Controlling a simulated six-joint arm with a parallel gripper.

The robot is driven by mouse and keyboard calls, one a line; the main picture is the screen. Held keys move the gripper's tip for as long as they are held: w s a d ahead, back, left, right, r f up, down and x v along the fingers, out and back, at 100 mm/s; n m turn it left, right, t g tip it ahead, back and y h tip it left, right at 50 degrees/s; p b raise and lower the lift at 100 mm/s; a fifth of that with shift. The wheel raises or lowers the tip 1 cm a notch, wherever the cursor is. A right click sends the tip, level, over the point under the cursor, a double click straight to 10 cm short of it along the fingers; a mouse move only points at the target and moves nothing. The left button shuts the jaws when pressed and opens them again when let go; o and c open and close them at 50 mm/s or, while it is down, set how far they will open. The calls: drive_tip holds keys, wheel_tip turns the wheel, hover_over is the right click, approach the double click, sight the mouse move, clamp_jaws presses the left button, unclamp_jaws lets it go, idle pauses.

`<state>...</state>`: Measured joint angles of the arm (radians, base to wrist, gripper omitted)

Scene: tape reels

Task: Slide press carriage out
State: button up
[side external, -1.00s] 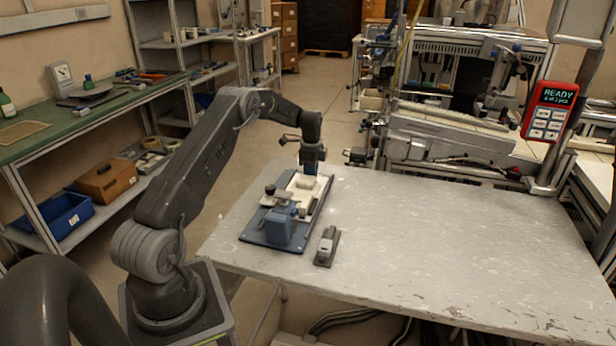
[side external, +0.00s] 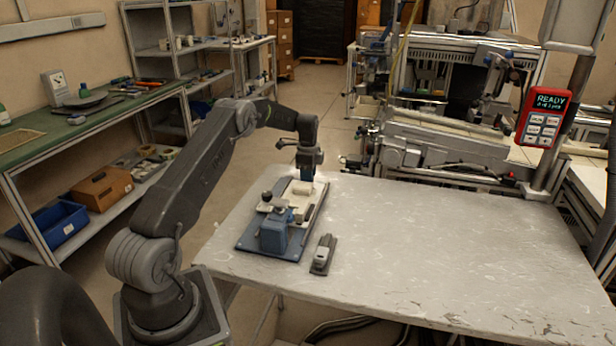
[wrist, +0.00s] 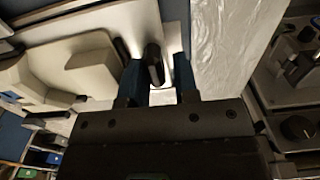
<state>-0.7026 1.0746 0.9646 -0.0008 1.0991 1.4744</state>
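The press stands on a blue base plate (side external: 247,241) near the table's left edge, with a blue body (side external: 272,234) and a dark knob at the near end. A pale carriage (side external: 304,188) lies on its bed toward the far end. My gripper (side external: 306,178) points down at that far end. In the wrist view its two blue-tinted fingers (wrist: 158,82) stand apart, one on each side of a dark upright handle (wrist: 153,64) on the pale part. The handle looks closer to the left finger, and a gap shows at the right. Contact is unclear.
A small grey stapler-like tool (side external: 322,255) lies right of the base plate. The rest of the table (side external: 440,250) is clear. A red pendant reading READY (side external: 543,116) hangs at the right. Machinery (side external: 430,150) stands behind the table.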

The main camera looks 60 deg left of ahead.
wheel_tip(320, 180, up, 13)
idle(0.3)
drive_tip(key=shift+r, duration=0.15)
drive_tip(key=s+d+r+n+t, duration=0.1)
drive_tip(key=s+d+r, duration=0.1)
drive_tip(key=d+r, duration=0.45)
drive_tip(key=s+d+r+n+t+y, duration=0.1)
drive_tip(key=s+d+r+n, duration=0.2)
drive_tip(key=d, duration=0.6)
drive_tip(key=s+d+r+t, duration=0.1)
drive_tip(key=s+d+r, duration=0.1)
drive_tip(key=d+r, duration=0.5)
drive_tip(key=s+d+f+n+t, duration=0.1)
drive_tip(key=s+d+f+n, duration=0.1)
drive_tip(key=s+d, duration=0.6)
drive_tip(key=s+d+f+n+t+h, duration=0.1)
drive_tip(key=s+d+f, duration=0.3)
drive_tip(key=s+d, duration=0.5)
drive_tip(key=s+n, duration=0.1)
drive_tip(key=s, duration=0.3)
drive_tip(key=shift+n+t, duration=0.3)
drive_tip(key=shift+n, duration=0.1)
